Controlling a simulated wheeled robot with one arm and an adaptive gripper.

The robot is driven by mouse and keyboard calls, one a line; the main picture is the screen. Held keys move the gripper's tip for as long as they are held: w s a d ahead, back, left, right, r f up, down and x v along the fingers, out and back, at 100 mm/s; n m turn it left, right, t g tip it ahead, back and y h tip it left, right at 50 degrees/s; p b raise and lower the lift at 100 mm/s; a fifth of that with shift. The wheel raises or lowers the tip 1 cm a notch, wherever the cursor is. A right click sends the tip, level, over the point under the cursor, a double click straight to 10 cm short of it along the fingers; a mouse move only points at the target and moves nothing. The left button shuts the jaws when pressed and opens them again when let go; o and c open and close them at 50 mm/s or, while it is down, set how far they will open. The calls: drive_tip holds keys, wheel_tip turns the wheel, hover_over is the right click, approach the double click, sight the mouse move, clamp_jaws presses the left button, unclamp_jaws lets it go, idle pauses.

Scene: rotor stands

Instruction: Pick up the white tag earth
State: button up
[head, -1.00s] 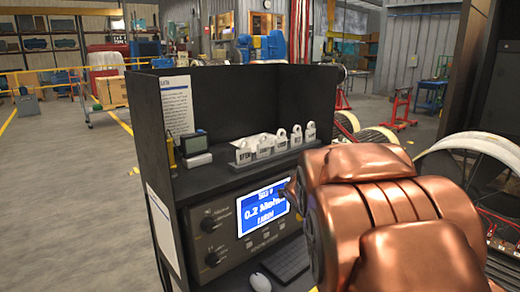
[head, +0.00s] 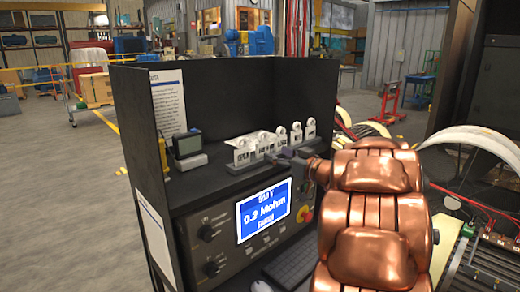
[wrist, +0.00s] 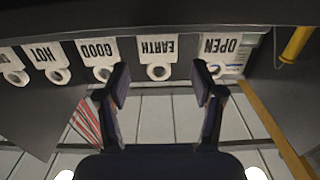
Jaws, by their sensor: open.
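The white tag EARTH (wrist: 157,48) is in the middle of the wrist view, upside down, with a round eyelet at its lower end. In the head view it stands second from the left in the row of tags (head: 263,145). My gripper (wrist: 160,84) is open and empty. Its two dark fingers sit left and right of the EARTH tag's eyelet in the wrist view, with the fingertips near the GOOD and OPEN tags. In the head view my gripper (head: 283,156) is in front of the row, its tips partly covering the tags' lower parts.
The OPEN tag (wrist: 220,46) and GOOD tag (wrist: 98,50) flank the EARTH tag closely. The HOT tag (wrist: 46,58) is farther along. A small meter (head: 187,145) stands left on the shelf. Dark panels (head: 240,95) enclose the shelf; a lit display (head: 264,210) is below.

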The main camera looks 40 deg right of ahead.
sight(264, 148)
drive_tip(key=shift+w+a+p, duration=0.1)
drive_tip(key=shift+w+p, duration=0.25)
drive_tip(key=shift+w, duration=0.9)
drive_tip(key=w, duration=0.1)
drive_tip(key=w+p, duration=0.1)
drive_tip(key=w, duration=0.3)
drive_tip(key=shift+a+r+p, duration=0.15)
drive_tip(key=shift+a+p, duration=0.2)
drive_tip(key=shift+s, duration=0.1)
drive_tip(key=c, duration=0.6)
drive_tip(key=shift+c, duration=0.2)
